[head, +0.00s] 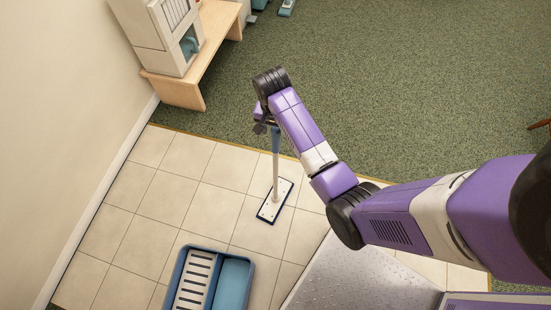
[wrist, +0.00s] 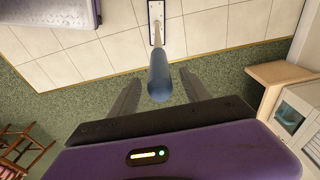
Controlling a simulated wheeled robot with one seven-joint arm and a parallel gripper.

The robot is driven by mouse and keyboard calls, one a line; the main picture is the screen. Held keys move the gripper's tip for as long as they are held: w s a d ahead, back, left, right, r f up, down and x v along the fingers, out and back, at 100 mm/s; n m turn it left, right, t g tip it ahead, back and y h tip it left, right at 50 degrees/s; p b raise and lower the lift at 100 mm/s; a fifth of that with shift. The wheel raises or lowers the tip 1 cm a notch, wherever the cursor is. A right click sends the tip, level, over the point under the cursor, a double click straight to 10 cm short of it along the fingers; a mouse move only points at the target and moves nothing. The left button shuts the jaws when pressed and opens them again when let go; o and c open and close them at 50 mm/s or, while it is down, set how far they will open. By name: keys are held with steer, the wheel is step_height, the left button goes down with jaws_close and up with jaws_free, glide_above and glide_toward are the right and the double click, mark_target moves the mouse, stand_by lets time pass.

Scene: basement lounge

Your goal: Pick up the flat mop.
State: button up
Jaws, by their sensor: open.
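The flat mop stands upright on the tiled floor. Its flat white head with a dark edge (head: 275,200) rests on the tiles in the head view, and its pale pole rises to a blue grip. In the wrist view the blue grip (wrist: 160,78) of the mop lies between the two fingers of my gripper (wrist: 158,88). The fingers are apart, with a gap on each side of the grip. In the head view my arm's end hides the top of the mop.
A blue tray with a slotted insert (head: 197,280) sits on the tiles in front of the mop. A wooden bench (head: 212,52) with a white machine (head: 165,35) stands by the wall at upper left. Green carpet (head: 400,80) beyond the tiles is mostly clear.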

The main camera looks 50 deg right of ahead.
steer(key=shift+d+f, duration=0.2)
steer(key=shift+f, duration=1.65)
jaws_close()
steer(key=shift+w+r, duration=0.1)
